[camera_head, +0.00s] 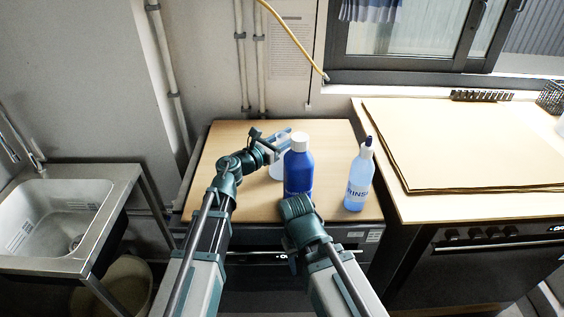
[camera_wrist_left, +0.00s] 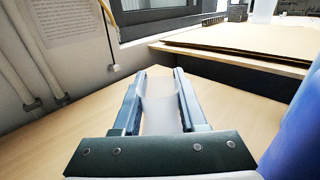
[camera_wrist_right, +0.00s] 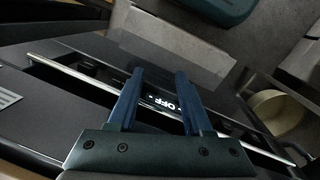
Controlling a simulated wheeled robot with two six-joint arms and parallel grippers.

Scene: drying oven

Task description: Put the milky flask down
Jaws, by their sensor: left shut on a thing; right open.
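The milky flask (camera_head: 277,168) is a whitish, translucent vessel on or just above the wooden top, partly hidden behind the blue bottle; I cannot tell whether its base touches the wood. My left gripper (camera_head: 281,142) is shut on its upper part. In the left wrist view the flask (camera_wrist_left: 161,110) shows as a pale translucent shape between the two fingers (camera_wrist_left: 160,90). My right gripper (camera_wrist_right: 155,90) is open and empty, in front of the dark oven front with a lit "OFF" display (camera_wrist_right: 160,103).
A blue bottle with a white cap (camera_head: 299,172) stands right beside the flask. A light-blue rinse bottle (camera_head: 359,178) stands further right. Bare wooden top (camera_head: 232,140) lies behind and left. A sink (camera_head: 58,222) is at left, brown sheets (camera_head: 450,140) on the right counter.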

